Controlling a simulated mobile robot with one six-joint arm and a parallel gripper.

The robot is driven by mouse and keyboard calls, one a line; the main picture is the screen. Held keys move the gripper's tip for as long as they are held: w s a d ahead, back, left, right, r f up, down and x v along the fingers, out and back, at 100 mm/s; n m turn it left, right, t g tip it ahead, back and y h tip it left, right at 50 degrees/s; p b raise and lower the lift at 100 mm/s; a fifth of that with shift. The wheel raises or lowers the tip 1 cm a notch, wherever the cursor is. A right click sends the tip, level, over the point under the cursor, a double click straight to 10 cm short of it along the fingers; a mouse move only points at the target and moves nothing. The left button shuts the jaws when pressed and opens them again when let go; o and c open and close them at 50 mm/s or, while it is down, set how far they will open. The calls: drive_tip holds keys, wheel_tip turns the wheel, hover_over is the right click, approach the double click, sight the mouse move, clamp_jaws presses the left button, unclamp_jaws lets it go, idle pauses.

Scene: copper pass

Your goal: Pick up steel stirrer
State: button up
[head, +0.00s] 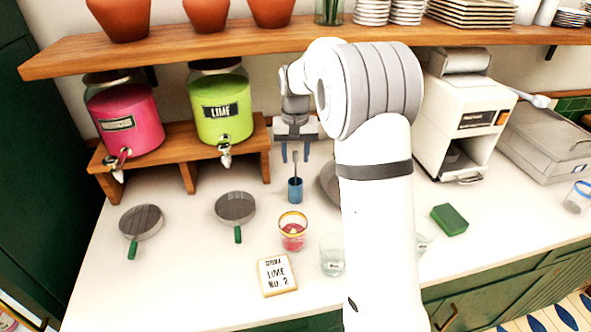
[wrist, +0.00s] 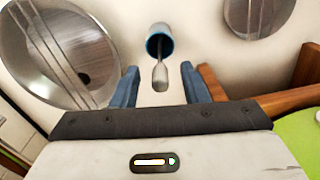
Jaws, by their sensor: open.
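The steel stirrer (wrist: 160,74) stands in a small blue cup (wrist: 156,33) in the wrist view, its flat grey end toward the camera. In the head view the stirrer (head: 295,166) rises upright from the blue cup (head: 295,191) on the white counter. My gripper (head: 295,158) is open above the cup, with its blue fingers pointing down. In the wrist view my gripper (wrist: 160,84) has one finger on each side of the stirrer's upper end, with gaps visible. The stirrer's lower part is hidden inside the cup.
A glass of red drink (head: 292,232), a clear glass (head: 332,256) and a lettered card (head: 277,275) stand in front. Drink dispensers (head: 222,112) sit on a wooden stand (head: 188,158). A shelf (head: 230,41) runs above; a green sponge (head: 449,219) lies right.

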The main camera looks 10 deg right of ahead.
clamp_jaws()
idle(0.4)
drive_tip(key=shift+r, duration=0.1)
